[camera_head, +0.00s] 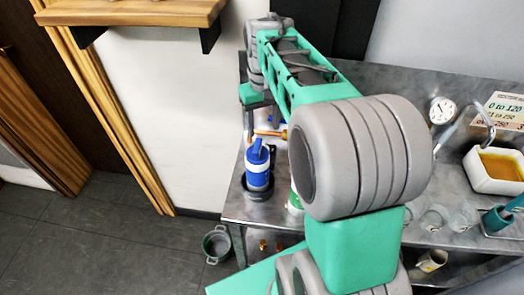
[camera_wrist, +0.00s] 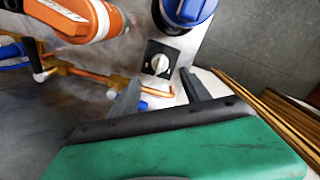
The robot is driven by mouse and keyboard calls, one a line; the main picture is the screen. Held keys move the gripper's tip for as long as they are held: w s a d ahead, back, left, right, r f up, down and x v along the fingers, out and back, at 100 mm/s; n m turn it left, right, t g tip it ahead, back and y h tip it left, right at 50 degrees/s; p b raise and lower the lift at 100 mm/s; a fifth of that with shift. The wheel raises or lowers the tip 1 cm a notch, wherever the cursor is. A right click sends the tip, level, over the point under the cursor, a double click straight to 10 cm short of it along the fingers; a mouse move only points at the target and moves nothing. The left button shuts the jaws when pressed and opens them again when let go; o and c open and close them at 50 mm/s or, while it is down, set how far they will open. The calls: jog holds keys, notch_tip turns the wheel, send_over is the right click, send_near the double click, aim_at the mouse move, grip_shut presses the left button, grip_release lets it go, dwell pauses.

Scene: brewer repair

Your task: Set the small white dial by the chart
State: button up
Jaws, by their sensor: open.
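The small white dial (camera_wrist: 160,65) sits on a black square plate in the wrist view, just beyond my fingertips and roughly between them. Its exact setting is too small to read. My gripper (camera_wrist: 160,78) is open, with nothing between its fingers. In the head view my gripper (camera_head: 262,118) is over the table's far left part, and I cannot make out the dial there. A round white gauge (camera_head: 442,110) stands left of the chart.
A blue and white canister (camera_head: 257,168) stands at the table's left edge. Copper pipes (camera_wrist: 100,77) and an orange part (camera_wrist: 75,18) lie left of the dial, with a blue-capped part (camera_wrist: 187,10) beyond it. A white tub (camera_head: 490,180) and glasses are at the right.

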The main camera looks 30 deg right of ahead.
notch_tip(320, 180, down, 9)
jog(key=shift+r, duration=0.15)
jog(key=shift+c, duration=0.3)
grip_shut()
dwell(0.4)
